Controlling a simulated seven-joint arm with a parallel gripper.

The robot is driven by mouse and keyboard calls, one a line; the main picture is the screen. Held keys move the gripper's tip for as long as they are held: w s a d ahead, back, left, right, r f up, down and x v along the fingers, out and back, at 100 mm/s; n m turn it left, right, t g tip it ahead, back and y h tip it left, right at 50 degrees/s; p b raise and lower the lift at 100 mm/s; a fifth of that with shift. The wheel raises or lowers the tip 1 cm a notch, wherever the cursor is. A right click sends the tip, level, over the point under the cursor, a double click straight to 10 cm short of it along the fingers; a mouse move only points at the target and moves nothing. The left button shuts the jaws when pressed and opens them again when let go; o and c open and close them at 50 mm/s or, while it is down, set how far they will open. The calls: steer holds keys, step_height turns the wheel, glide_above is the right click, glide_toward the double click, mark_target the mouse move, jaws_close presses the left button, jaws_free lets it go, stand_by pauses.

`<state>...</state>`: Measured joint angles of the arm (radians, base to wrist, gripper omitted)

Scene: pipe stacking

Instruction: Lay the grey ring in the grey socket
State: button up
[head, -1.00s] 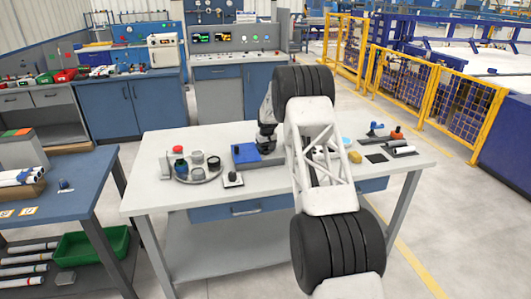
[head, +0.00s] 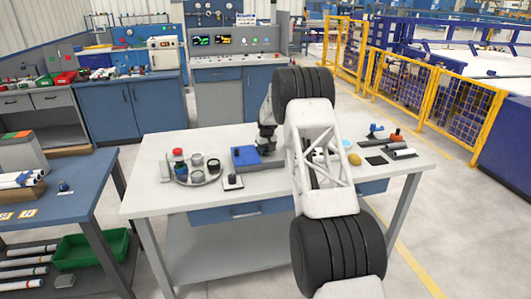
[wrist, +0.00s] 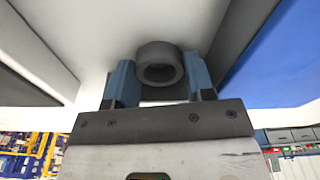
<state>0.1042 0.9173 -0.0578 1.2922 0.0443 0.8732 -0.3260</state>
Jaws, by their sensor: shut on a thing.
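The grey ring (wrist: 160,68) is a short, thick dark-grey ring with a round hole. In the wrist view it sits between the two blue fingertips of my gripper (wrist: 161,82), which is shut on it. In the head view my gripper (head: 267,141) is above the table, close behind the blue box, partly hidden by my arm; the ring cannot be made out there. I cannot pick out the grey socket with certainty. Several small round cups stand on a round grey tray (head: 207,183) to the left of my gripper.
A blue box (head: 257,158) stands close to my gripper, with a small switch block (head: 232,182) in front. A red-topped piece (head: 178,154) stands on the tray. The table's (head: 150,205) front left is clear.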

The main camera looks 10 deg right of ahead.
step_height(320, 180, up, 10)
steer(key=shift+f, duration=0.25)
steer(key=shift+a, duration=0.1)
stand_by(0.7)
